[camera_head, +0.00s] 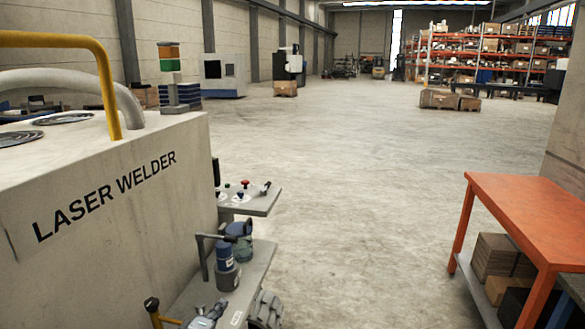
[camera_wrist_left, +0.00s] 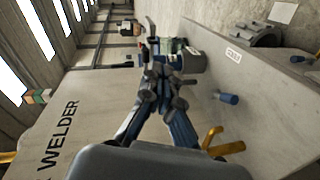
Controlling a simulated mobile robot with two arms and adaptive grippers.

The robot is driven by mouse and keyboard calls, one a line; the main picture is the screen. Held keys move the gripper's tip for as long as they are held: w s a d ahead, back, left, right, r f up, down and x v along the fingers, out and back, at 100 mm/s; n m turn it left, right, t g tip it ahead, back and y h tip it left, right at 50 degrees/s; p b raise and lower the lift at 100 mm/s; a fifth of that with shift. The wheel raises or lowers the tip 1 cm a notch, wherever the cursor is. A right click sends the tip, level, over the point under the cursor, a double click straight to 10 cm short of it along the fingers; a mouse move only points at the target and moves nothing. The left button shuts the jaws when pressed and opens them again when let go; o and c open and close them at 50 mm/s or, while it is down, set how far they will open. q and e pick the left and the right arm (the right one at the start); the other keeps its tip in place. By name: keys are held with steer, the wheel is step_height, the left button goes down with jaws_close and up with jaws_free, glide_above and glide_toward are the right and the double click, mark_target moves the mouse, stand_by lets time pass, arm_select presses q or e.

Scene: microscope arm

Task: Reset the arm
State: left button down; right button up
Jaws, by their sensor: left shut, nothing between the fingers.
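The laser welder (camera_head: 110,190) is a large pale machine on the left of the head view. On the grey ledge at its right side stands the microscope (camera_head: 228,262), a blue and grey upright body with a dark grey arm (camera_head: 205,255) on its left. In the left wrist view the microscope (camera_wrist_left: 185,55) is beyond my fingers, partly hidden by them. My left gripper (camera_head: 207,316) is low in the head view, in front of the microscope. In the wrist view the gripper (camera_wrist_left: 160,80) has its fingers together and empty. My right gripper is not in view.
A small control shelf (camera_head: 255,200) with coloured buttons sticks out behind the microscope. A yellow handle (camera_head: 152,308) is left of my gripper. An orange table (camera_head: 530,215) with boxes below stands at the right. The concrete floor (camera_head: 350,180) between is clear.

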arm_select(q)
steer(key=s+d+f+m+g, duration=0.1)
steer(key=s+f+m+g, duration=0.25)
steer(key=s, duration=0.55)
steer(key=s+d+f+m+g, duration=0.1)
steer(key=s+f+m+g, duration=0.3)
steer(key=s, duration=0.5)
steer(key=s+a+f+m+g+y, duration=0.15)
steer(key=s+m, duration=0.25)
steer(key=s, duration=0.8)
steer(key=s+a+m+g+y, duration=0.1)
steer(key=s+a+m+g, duration=0.2)
steer(key=s, duration=0.8)
step_height(320, 180, down, 28)
steer(key=s+g, duration=0.1)
steer(key=s, duration=0.1)
steer(key=s+a+f+g+b, duration=0.1)
steer(key=s+a+f, duration=0.1)
steer(key=s+f, duration=1.2)
steer(key=shift+s+f+m+g, duration=0.3)
steer(key=shift+s+f+m, duration=0.15)
steer(key=shift+s, duration=0.65)
